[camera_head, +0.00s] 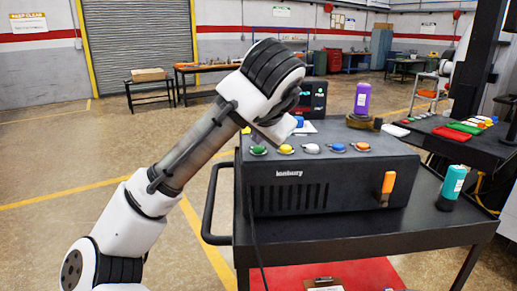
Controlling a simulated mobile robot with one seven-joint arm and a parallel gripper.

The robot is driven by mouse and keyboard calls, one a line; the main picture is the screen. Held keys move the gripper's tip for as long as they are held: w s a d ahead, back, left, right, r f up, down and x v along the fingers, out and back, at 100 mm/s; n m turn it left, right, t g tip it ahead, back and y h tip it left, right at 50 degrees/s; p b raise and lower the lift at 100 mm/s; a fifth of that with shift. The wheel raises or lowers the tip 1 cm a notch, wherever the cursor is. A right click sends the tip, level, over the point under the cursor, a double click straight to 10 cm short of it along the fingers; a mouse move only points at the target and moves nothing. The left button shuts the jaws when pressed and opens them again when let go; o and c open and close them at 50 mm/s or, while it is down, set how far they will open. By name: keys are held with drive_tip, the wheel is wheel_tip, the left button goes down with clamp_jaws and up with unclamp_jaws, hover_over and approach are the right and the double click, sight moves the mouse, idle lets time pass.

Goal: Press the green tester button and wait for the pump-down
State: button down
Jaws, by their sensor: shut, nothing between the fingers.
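A dark tester box (320,190) with a slotted front stands on a black cart. A row of round buttons runs along its sloped top edge. The green button (258,150) is at the far left, beside the yellow button (286,149). My arm arches in from the left, and its white end with my gripper (278,130) hangs just above and behind the green and yellow buttons. My gripper is shut and empty. The fingertips are hard to make out, and I cannot tell whether they touch anything. A dark display unit (318,88) behind the box is partly hidden by my arm.
An orange-handled switch (387,184) sits on the box's right front. A purple bottle (362,97) stands on top. A teal bottle (452,185) stands on the cart's right. A side table (450,145) with coloured blocks is at right. Open floor lies left.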

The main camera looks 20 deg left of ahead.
sight(259, 150)
drive_tip(key=shift+f, duration=0.4)
idle(0.4)
drive_tip(key=shift+r, duration=0.1)
drive_tip(key=shift+r+p, duration=0.4)
drive_tip(key=shift+r, duration=0.3)
wheel_tip(259, 150, up, 5)
drive_tip(key=p, duration=0.4)
drive_tip(key=shift+p, duration=0.3)
idle(0.5)
